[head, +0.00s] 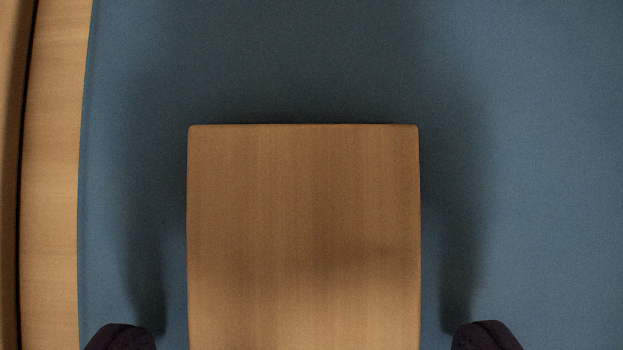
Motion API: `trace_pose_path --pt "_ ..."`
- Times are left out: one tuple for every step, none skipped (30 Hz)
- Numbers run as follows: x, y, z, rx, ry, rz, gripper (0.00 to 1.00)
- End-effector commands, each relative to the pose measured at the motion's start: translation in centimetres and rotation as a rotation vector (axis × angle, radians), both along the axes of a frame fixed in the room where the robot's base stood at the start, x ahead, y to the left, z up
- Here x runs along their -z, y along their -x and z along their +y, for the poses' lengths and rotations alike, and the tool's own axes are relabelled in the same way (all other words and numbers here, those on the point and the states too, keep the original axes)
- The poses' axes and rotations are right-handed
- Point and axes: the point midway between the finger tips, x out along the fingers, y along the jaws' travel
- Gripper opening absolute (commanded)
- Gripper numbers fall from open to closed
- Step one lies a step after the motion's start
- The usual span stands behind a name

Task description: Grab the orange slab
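An orange-brown slab (304,210) with a wood-like grain lies on the blue surface in the head view. It fills the lower middle of the picture, and its near end runs out of the bottom edge. My gripper (304,338) shows as two dark fingertips at the bottom edge, one left and one right of the slab. The fingers are wide apart, with a gap of blue surface between each finger and the slab's side. Neither finger appears to touch the slab.
The blue surface (550,170) is bare to the right of and beyond the slab. A wooden edge (52,180) runs along the left side, with a dark gap at the far left. Soft shadows lie around the slab.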

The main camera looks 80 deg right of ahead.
Motion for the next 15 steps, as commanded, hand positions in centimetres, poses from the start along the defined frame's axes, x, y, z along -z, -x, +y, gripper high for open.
trace_pose_path --pt "0.53 -0.07 -0.17 0.001 0.000 0.000 1.00" --pt "0.57 -0.11 -0.20 0.000 0.000 -0.001 1.00" --pt "0.56 -0.14 -0.21 0.000 0.000 -0.001 1.00" --pt "0.52 -0.15 -0.22 -0.001 0.000 -0.001 1.00" --pt "0.47 -0.16 -0.20 -0.001 0.000 -0.001 1.00" --pt "0.43 -0.16 -0.20 -0.002 -0.001 -0.001 1.00" --pt "0.42 -0.16 -0.19 -0.002 -0.001 -0.001 1.00" --pt "0.41 -0.15 -0.19 -0.002 -0.001 -0.001 1.00" --pt "0.40 -0.15 -0.19 -0.001 0.000 -0.001 0.93" --pt "0.40 -0.16 -0.20 -0.002 -0.001 -0.001 0.86" --pt "0.40 -0.15 -0.19 -0.002 -0.001 -0.001 0.79" --pt "0.39 -0.15 -0.18 -0.002 -0.001 -0.001 0.70" --pt "0.39 -0.15 -0.18 -0.002 -0.001 -0.001 0.63" --pt "0.39 -0.15 -0.18 -0.002 -0.001 -0.001 0.56" --pt "0.39 -0.15 -0.18 -0.002 -0.001 -0.001 0.47"
